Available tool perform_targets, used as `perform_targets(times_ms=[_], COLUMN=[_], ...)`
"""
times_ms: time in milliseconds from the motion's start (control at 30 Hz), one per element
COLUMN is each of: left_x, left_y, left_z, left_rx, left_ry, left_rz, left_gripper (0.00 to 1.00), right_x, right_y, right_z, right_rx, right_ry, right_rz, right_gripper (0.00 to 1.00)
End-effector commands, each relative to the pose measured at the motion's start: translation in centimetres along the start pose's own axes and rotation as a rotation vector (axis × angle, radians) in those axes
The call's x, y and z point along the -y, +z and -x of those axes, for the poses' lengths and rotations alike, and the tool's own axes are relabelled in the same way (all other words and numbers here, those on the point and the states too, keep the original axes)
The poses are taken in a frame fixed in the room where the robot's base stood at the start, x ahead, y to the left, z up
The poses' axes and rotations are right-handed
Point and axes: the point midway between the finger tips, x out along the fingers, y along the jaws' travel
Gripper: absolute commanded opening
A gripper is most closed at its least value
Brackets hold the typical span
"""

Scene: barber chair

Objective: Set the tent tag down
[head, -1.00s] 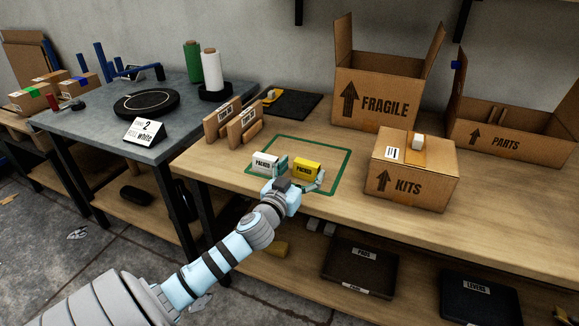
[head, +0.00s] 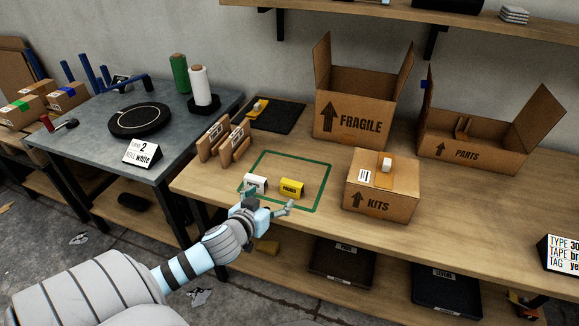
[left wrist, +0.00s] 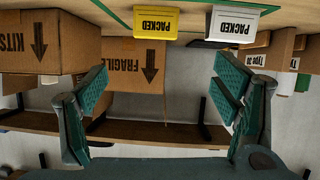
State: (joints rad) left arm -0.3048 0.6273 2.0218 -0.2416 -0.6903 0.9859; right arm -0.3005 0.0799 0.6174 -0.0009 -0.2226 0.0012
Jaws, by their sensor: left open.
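A yellow tent tag (head: 291,188) marked PACKED stands upright on the wooden table inside a green outlined square (head: 318,207). A white tent tag (head: 255,183) marked PACKED stands just left of it, inside the same outline. In the left wrist view, which is upside down, the yellow tag (left wrist: 156,22) and white tag (left wrist: 234,22) show at the top edge. My left gripper (head: 267,201) is open and empty in front of the tags, near the table's front edge, apart from both. Its spread fingers (left wrist: 160,88) show nothing between them. My right gripper is out of view.
A KITS box (head: 382,190) stands right of the outline; FRAGILE (head: 352,115) and PARTS (head: 480,150) boxes stand behind. Brown upright holders (head: 232,148) and a black mat (head: 276,115) are at the left and back. A grey table (head: 180,140) adjoins at left.

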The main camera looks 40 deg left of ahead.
Motion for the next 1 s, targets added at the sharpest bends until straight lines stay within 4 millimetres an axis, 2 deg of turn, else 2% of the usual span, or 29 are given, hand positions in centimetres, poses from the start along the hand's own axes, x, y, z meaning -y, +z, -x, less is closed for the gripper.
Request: perform_targets(times_ms=[33, 167, 300, 567, 700, 800, 1000], left_x=[0.0, -0.1, -0.1, -0.4, -0.7, -0.8, -0.8], left_y=[1.2, 1.6, 1.7, 1.5, 1.5, 1.4, 1.2], left_z=[-0.7, -3.5, -7.4, -10.9, -13.7, -14.8, -14.8], left_rx=[0.012, 0.008, 0.008, 0.009, 0.009, 0.01, 0.01], left_ry=[0.005, 0.005, 0.006, 0.006, 0.006, 0.007, 0.007], left_rz=[-0.034, -0.06, -0.058, -0.06, -0.059, -0.062, -0.063], left_gripper=[0.82, 0.82, 0.82, 0.82, 0.82, 0.82, 0.8], right_x=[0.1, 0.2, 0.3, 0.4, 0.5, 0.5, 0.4], right_y=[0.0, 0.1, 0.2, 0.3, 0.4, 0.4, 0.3], right_z=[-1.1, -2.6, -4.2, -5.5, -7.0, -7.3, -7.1], right_rx=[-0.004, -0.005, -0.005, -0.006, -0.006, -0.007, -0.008], right_ry=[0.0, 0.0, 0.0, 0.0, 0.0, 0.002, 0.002], right_rz=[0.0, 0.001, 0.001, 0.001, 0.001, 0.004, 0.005], right_gripper=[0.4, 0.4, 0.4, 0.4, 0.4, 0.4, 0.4])
